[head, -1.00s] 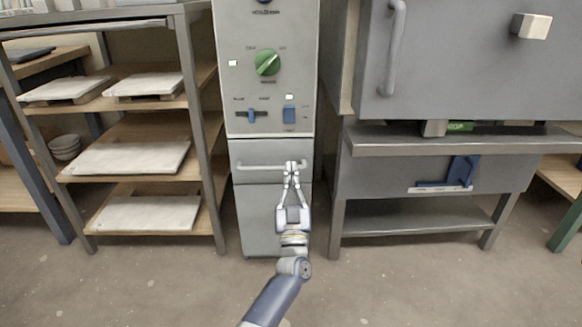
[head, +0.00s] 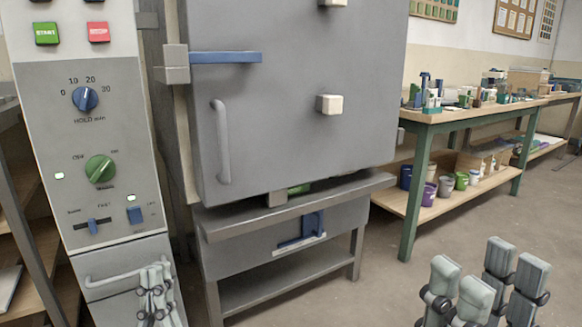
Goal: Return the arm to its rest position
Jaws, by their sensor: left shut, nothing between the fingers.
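My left gripper (head: 155,270) is at the bottom left of the head view, pointing up. Its fingers are together with nothing between them. It shows in front of the drawer (head: 112,292) of the grey control cabinet and overlaps the right end of the drawer's bar handle (head: 118,272); I cannot tell whether it touches. The drawer looks closed. My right gripper (head: 487,272) is at the bottom right, above the floor, its grey fingers apart and empty. The rest of both arms is out of view.
The control panel (head: 125,130) has knobs, a slider and START and STOP buttons. The kiln (head: 290,110) stands right of it, door closed, on a metal stand (head: 290,290). A green-legged table (head: 411,190) with several buckets below stands further right. Open floor (head: 390,290) lies between.

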